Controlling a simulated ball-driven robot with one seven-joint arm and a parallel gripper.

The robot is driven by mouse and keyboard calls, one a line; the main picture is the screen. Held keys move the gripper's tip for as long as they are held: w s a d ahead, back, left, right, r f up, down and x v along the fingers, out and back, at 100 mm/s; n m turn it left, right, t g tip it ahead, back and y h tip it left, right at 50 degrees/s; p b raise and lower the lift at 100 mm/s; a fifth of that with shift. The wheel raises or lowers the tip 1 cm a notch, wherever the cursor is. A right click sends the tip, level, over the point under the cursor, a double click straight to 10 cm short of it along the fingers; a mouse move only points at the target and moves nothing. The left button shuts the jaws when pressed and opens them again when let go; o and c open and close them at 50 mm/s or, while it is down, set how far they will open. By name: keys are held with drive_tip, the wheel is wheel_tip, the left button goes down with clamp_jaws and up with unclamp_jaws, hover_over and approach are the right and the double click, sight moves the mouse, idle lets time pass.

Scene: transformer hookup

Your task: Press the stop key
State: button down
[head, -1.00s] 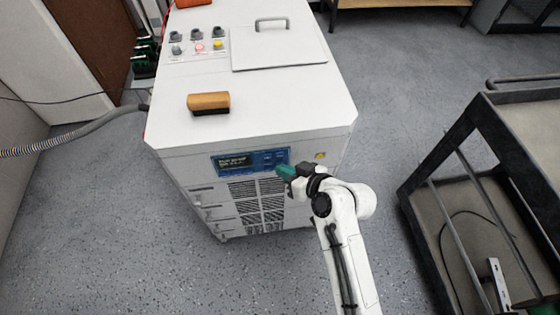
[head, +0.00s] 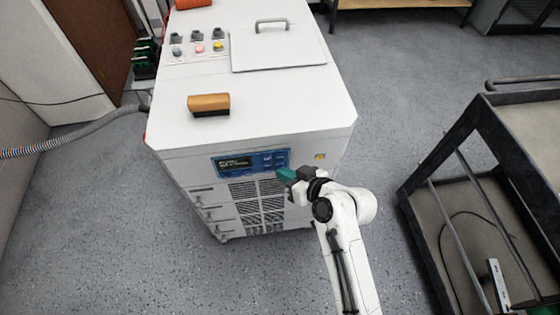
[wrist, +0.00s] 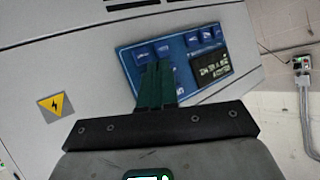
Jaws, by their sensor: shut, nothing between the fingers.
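The blue control panel (head: 250,163) is on the upper front face of the white cabinet. It has a dark display (head: 234,163) on its left and several small blue keys (head: 273,158) on its right. The wrist view shows the panel turned over, with the display (wrist: 213,68) to the right and keys (wrist: 200,37) along the top. The key labels are too small to read, so I cannot tell which is the stop key. My gripper (head: 285,174) is shut and empty at the panel's lower right corner. Its green fingers (wrist: 157,86) overlap the panel just below two keys; contact is unclear.
The white cabinet (head: 290,100) carries a wooden-backed brush (head: 208,103), a handled lid (head: 280,48), and several knobs and buttons (head: 198,48). A yellow warning sign (wrist: 55,105) is beside the panel. A dark cart (head: 470,120) stands at right. A grey hose (head: 75,137) lies left.

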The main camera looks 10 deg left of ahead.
drive_tip(key=shift+s, duration=0.2)
drive_tip(key=shift+d, duration=0.1)
drive_tip(key=shift+s+d+p, duration=0.2)
drive_tip(key=shift+s+p, duration=0.1)
drive_tip(key=shift+s, duration=0.5)
drive_tip(key=shift+s+d+p, duration=0.25)
drive_tip(key=shift+s+p, duration=0.1)
drive_tip(key=shift+s, duration=0.45)
drive_tip(key=shift+s+d+p, duration=0.2)
drive_tip(key=shift+s+p, duration=0.1)
drive_tip(key=shift+s, duration=0.5)
idle(0.4)
